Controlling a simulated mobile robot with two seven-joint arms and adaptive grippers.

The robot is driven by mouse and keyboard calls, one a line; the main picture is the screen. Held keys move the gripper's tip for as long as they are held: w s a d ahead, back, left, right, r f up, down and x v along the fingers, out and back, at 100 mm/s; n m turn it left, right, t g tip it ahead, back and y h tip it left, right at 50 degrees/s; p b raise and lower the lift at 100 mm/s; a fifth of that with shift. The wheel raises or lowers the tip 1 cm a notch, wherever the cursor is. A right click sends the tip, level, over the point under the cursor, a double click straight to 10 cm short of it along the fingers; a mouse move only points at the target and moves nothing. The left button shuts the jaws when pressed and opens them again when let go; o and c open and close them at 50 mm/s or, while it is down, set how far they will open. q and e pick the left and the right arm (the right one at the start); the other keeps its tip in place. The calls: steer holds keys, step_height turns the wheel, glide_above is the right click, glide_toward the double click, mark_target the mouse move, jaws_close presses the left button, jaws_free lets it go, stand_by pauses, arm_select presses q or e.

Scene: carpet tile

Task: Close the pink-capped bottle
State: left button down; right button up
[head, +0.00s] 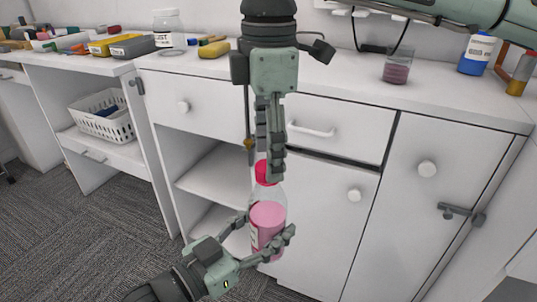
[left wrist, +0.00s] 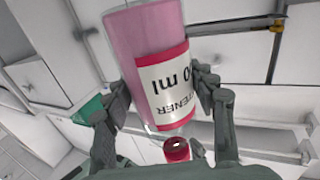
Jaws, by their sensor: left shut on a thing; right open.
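The bottle (head: 268,216) is clear, with pink liquid and a white label, and stands roughly upright in front of the cabinet. My left gripper (head: 264,231) is shut around its body from below. The left wrist view shows the bottle (left wrist: 140,45) between the fingers of the left gripper (left wrist: 163,95), with part of the label readable. The pink-red cap (head: 263,172) is at the bottle's top; it also shows in the left wrist view (left wrist: 176,151). I cannot tell whether it is seated. My right gripper (head: 271,165) points down at the cap, open, partly overlapping it.
A white counter (head: 330,85) behind holds a jar of pink liquid (head: 397,68), a blue-and-white bottle (head: 477,54) and several blocks and containers at the left. Cabinet doors with knobs and open shelves (head: 215,178) lie close behind the bottle. A white basket (head: 101,121) sits on a left shelf.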

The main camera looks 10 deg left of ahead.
step_height(320, 180, up, 11)
steer(key=shift+f, duration=0.15)
stand_by(0.6)
